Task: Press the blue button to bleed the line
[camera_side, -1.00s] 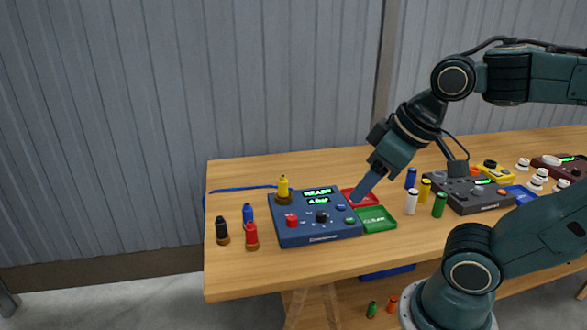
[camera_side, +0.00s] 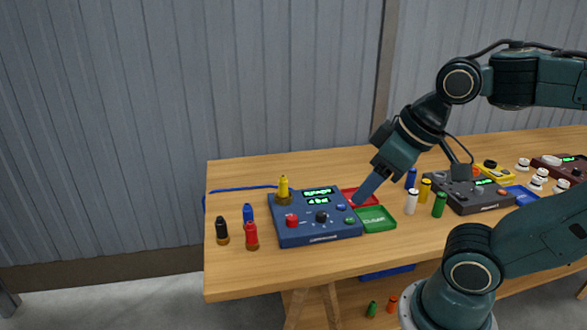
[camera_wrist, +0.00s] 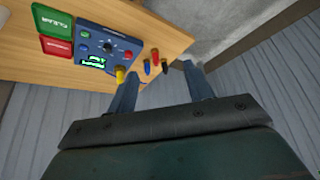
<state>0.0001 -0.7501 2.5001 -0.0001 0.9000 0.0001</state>
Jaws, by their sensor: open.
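The blue console (camera_side: 300,234) sits on the wooden table, with a lit green display (camera_side: 317,191). A small blue button (camera_side: 340,207) is on its right side. The console also shows in the wrist view (camera_wrist: 113,32), turned about, with the blue button (camera_wrist: 84,47) near its left edge.
A red pad (camera_side: 361,197) and a green pad (camera_side: 376,219) lie right of the console. A yellow-topped post (camera_side: 283,188) stands at its back left. Red, blue and black plugs stand at left. A grey console (camera_side: 487,207) and several small cylinders are to the right.

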